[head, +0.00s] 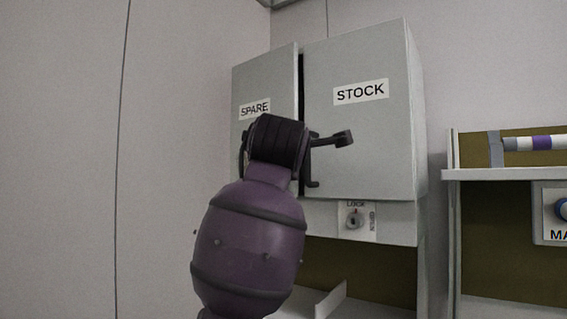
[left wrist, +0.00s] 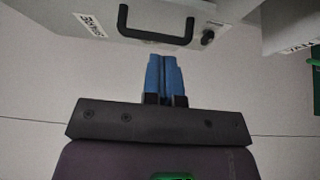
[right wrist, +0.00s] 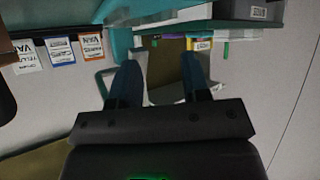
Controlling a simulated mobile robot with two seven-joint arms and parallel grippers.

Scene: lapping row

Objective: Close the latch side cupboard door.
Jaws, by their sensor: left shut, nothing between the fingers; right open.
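A grey wall cupboard has two doors, the left marked SPARE (head: 265,80) and the right marked STOCK (head: 358,120). A dark gap runs between them, and the SPARE door's edge stands slightly forward, apparently ajar. A black lever (head: 335,139) shows before the STOCK door; I cannot tell which door carries it. My left arm hides much of the handles and its own fingers in the head view. In the left wrist view my left gripper (left wrist: 163,75) is shut and empty, close to the black bow handle (left wrist: 155,37) on the SPARE door. My right gripper (right wrist: 160,80) is open, away from the cupboard.
A lock panel (head: 357,220) and an open shelf lie below the doors. A shelf unit (head: 500,174) stands to the right. The wall at the left is bare. The right wrist view shows small labelled cards (right wrist: 62,50) and teal-edged shelving (right wrist: 232,28).

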